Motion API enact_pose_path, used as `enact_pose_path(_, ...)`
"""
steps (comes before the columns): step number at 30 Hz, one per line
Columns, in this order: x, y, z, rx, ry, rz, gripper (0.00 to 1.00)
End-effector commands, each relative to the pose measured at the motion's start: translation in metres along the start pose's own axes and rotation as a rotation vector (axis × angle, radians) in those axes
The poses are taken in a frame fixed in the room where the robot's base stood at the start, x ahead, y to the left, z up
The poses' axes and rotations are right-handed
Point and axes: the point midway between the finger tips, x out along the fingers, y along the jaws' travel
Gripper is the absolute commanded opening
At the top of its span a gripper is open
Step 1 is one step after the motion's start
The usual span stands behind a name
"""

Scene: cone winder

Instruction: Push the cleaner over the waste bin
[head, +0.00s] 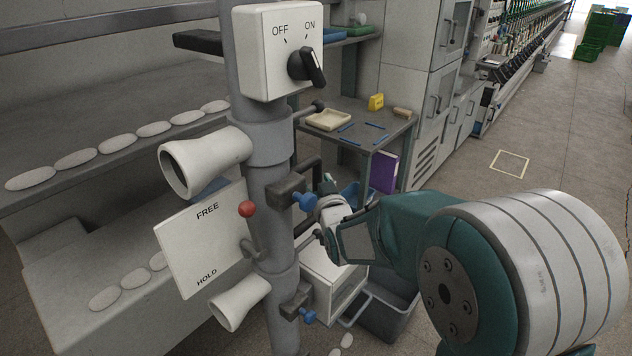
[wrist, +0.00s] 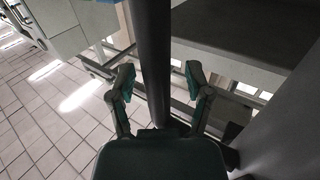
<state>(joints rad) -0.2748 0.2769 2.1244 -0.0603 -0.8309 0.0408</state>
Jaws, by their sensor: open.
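The cleaner seems to be the grey upright column (head: 262,130) with flared white nozzles, an OFF/ON switch box (head: 258,50) and a FREE/HOLD plate (head: 190,255). Its red-ball lever (head: 246,209) points up, toward the FREE side. My gripper (head: 322,212) is just right of the column, near a blue knob (head: 306,201). In the wrist view my gripper (wrist: 160,90) is open, with a dark upright bar (wrist: 152,60) between the spread fingers. Contact cannot be told. A grey open bin (head: 388,322), likely the waste bin, stands low behind, partly hidden by my arm.
Shelves with several white oval pieces (head: 112,144) lie at left. A grey worktable (head: 372,112) holds a tray (head: 328,120) and a yellow item (head: 376,102). A white box (head: 325,275) stands low behind the column. Open floor (head: 480,185) lies at right.

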Motion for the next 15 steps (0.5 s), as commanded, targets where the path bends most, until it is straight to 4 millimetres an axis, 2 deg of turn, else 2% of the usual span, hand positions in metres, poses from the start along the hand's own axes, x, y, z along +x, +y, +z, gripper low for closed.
enact_pose_path(2, -0.0002, 0.0, -0.0001, 0.0, 0.0, 0.0, 0.65)
enact_pose_path(3, -0.0004, 0.0002, -0.0004, 0.0, 0.0, 0.0, 0.6)
enact_pose_path(5, -0.0007, 0.0007, -0.0006, 0.001, 0.001, 0.0, 0.34)
enact_pose_path(6, -0.0008, 0.001, -0.0007, 0.001, 0.001, 0.0, 0.16)
enact_pose_path(7, -0.0009, 0.0011, -0.0007, 0.001, 0.001, 0.0, 0.03)
enact_pose_path(8, -0.0009, 0.001, -0.0007, 0.001, 0.001, 0.0, 0.0)
enact_pose_path(15, -0.0001, 0.0006, -0.0005, 0.0, 0.001, 0.001, 0.0)
